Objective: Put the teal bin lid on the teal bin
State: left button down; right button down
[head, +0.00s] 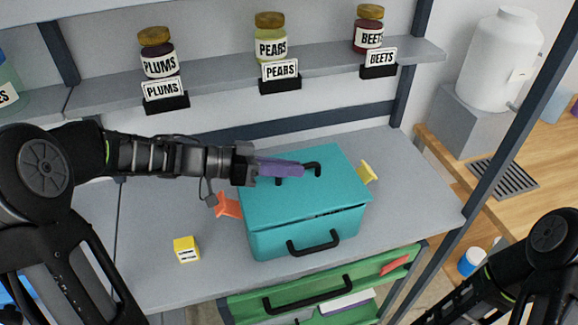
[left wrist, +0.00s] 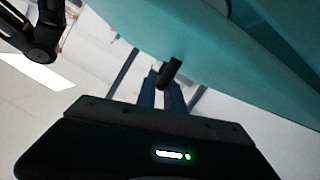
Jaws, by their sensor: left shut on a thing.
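The teal bin (head: 285,240) stands on the grey worktop with a black handle on its front. The teal lid (head: 300,200) lies over its top, nearly lined up, with a dark uneven gap along the front edge. I cannot tell if it is fully seated. My left gripper (head: 296,169) is shut on the lid's black handle (head: 312,168), reaching in from the left. In the left wrist view, the blue fingers (left wrist: 166,95) meet the dark handle (left wrist: 171,72) beside the teal lid (left wrist: 245,50). My right arm shows at the lower right; its gripper is out of view.
An orange piece (head: 229,205) and a yellow piece (head: 367,172) stick out beside the bin. A small yellow box (head: 187,249) stands left. A green drawer (head: 325,298) is open below. Labelled jars (head: 270,38) line the shelf behind. A dark post (head: 500,130) rises right.

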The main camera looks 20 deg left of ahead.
pick_arm(q)
jog(key=shift+f+p, duration=0.5)
jog(key=shift+p, duration=0.05)
dwell(1.3)
jog(key=c, duration=1.4)
grip_release()
jog(key=shift+o, duration=0.2)
jog(key=shift+b+v, duration=0.35)
jog(key=shift+v, duration=3.6)
jog(key=shift+d, duration=0.1)
